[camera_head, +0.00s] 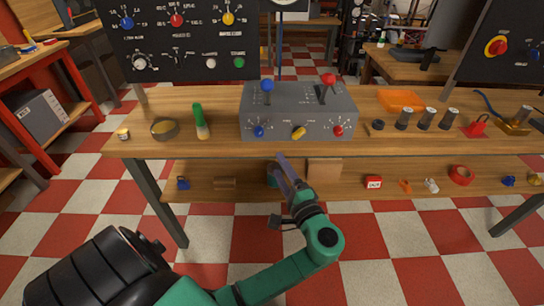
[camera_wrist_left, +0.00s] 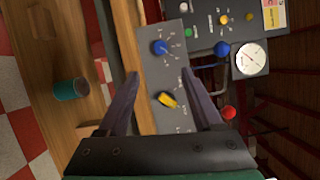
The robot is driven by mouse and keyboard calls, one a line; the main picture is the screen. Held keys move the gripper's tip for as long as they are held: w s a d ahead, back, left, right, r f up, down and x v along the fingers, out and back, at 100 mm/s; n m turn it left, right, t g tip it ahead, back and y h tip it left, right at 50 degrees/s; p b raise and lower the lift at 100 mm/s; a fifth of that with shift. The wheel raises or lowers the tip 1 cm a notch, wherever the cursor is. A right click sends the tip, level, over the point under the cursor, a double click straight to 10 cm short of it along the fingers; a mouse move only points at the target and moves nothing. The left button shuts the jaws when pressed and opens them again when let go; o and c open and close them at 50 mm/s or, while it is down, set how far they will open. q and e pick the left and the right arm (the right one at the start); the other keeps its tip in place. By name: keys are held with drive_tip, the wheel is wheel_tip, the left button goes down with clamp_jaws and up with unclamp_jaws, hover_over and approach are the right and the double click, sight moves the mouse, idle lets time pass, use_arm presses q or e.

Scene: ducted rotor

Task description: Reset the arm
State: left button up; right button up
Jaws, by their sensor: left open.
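My left arm (camera_head: 270,275) is green and black and reaches from the lower left to the front of the wooden bench. My left gripper (camera_head: 284,168) is just in front of the bench's front edge, below the grey control box (camera_head: 300,124). In the left wrist view the left gripper (camera_wrist_left: 160,74) has its two dark fingers spread apart with nothing held. Between and beyond them is the face of the control box (camera_wrist_left: 150,68), with a blue knob (camera_wrist_left: 160,47) and a yellow knob (camera_wrist_left: 167,100). My right gripper is not in view.
The control box has a blue lever (camera_head: 267,86) and a red lever (camera_head: 328,79). A green-handled brush (camera_head: 200,122) and a bowl (camera_head: 165,130) stand left of it. Several metal cylinders (camera_head: 425,118) stand to the right. The lower shelf (camera_head: 335,192) holds small items, including a red tape roll (camera_head: 462,175).

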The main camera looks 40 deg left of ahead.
use_arm(q)
drive_tip(key=shift+s+d, duration=0.15)
drive_tip(key=shift+d, duration=0.1)
drive_tip(key=s+f+m+g+h+p, duration=0.25)
drive_tip(key=f+h, duration=0.25)
drive_tip(key=f, duration=1)
drive_tip(key=s+f+m+g+h+p, duration=0.1)
drive_tip(key=s+f+g+h+p, duration=0.3)
drive_tip(key=f, duration=1.1)
drive_tip(key=s+f+n+h, duration=0.2)
drive_tip(key=s+f, duration=0.3)
drive_tip(key=s, duration=0.3)
drive_tip(key=s+f+n+g+h+p, duration=0.1)
drive_tip(key=s+f+n+h, duration=0.1)
drive_tip(key=s, duration=0.7)
drive_tip(key=s+f+n+h, duration=0.3)
drive_tip(key=s+f+n, duration=0.1)
drive_tip(key=s+f, duration=0.3)
drive_tip(key=shift+s+a+f+g+p, duration=0.15)
drive_tip(key=shift+s+f+g+p, duration=0.2)
drive_tip(key=shift+s, duration=0.9)
